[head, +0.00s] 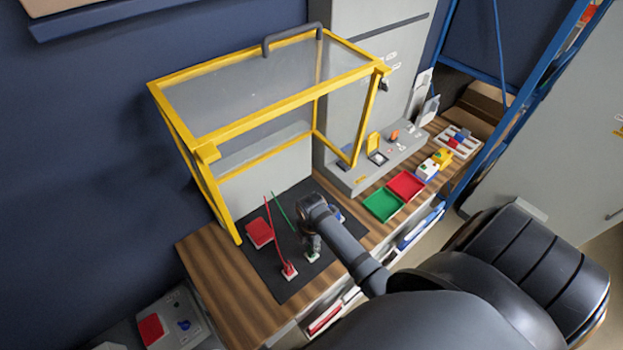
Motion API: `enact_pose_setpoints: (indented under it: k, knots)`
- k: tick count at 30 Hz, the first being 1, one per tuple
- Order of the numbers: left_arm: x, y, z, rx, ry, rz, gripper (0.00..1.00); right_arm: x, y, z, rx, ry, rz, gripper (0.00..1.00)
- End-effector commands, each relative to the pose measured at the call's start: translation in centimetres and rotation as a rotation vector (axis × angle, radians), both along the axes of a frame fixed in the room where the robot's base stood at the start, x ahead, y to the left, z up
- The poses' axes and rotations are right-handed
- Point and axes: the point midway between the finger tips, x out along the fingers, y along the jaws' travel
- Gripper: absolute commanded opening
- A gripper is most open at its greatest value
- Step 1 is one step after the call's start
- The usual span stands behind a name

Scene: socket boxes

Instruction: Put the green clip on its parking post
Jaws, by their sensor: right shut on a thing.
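My right gripper (314,244) points down over the front part of the black mat, at the end of my dark arm. It is shut on the green clip (312,257), of which only a small green part shows below the fingers. Just under it is a small white base; I cannot tell whether the clip is seated on a post there. A thin green lead (281,209) runs from the back of the mat towards the gripper, and my arm hides its end. My left gripper is not in view.
A red clip (289,269) stands on a white base just left of the gripper, with a red lead. A red block (260,232) lies on the black mat (283,290). A yellow frame (270,108) with a clear raised cover stands behind. Green (383,206) and red (406,185) trays are at right.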

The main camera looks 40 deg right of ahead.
Motion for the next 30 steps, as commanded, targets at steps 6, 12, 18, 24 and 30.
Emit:
enact_pose_setpoints:
  k: [6,12,18,24,30]
  knots:
    - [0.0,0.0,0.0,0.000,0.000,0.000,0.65,0.0,0.0,-0.6,0.000,0.001,0.000,0.00]
    - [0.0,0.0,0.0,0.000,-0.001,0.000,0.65,0.0,0.0,-0.6,0.000,0.000,0.000,0.29]
    - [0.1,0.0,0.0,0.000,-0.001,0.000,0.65,0.0,0.0,-0.6,0.000,0.000,0.000,0.45]
    - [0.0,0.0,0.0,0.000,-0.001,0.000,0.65,0.0,0.0,-0.5,0.000,0.000,0.000,0.45]
    - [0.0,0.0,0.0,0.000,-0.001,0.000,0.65,0.1,0.0,2.1,-0.001,-0.004,0.001,0.45]
